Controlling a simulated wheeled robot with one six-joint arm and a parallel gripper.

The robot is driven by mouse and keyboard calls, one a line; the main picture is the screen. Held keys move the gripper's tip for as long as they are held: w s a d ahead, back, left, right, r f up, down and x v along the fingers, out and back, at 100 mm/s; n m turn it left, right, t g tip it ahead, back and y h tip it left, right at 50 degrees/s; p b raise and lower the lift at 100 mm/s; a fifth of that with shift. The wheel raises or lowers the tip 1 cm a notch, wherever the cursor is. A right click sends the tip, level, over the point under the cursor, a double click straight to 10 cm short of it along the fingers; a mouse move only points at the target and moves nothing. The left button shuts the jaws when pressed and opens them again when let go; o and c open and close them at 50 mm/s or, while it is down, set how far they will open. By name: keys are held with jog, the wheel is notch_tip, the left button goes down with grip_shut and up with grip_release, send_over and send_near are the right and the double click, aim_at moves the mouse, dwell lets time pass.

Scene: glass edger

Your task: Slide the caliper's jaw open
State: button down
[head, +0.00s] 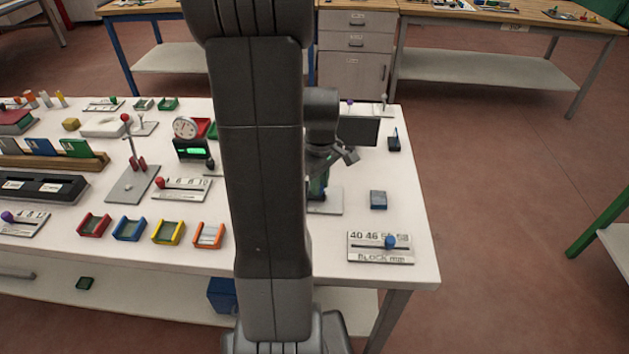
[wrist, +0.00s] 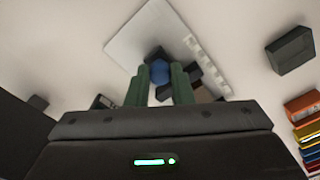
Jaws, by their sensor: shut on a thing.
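The caliper is a pale plate (wrist: 128,42) with dark jaw pieces and a blue knob (wrist: 158,68), seen in the wrist view. My gripper (wrist: 160,82) has its two green fingers shut on the blue knob, one on each side. The fingers and gripper body hide the lower part of the caliper. In the head view my arm covers most of it; only the right part of the plate (head: 331,206) shows, under my gripper (head: 318,188). The gap between the caliper's jaws cannot be read clearly.
A grey-blue block (head: 378,200) sits right of the caliper. A block-size scale board (head: 365,256) with a blue knob lies at the front right. Coloured trays (head: 208,235) line the front edge left of my arm.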

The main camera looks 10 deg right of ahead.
jog(key=shift+s+d, duration=0.2)
jog(key=shift+d, duration=0.6)
jog(key=shift+s+d, duration=0.2)
jog(key=shift+d, duration=0.55)
jog(key=c, duration=1.3)
grip_release()
jog(key=shift+o, duration=0.2)
jog(key=shift+r, duration=0.15)
notch_tip(320, 180, up, 14)
jog(key=shift+f, duration=0.2)
jog(key=shift+f, duration=0.1)
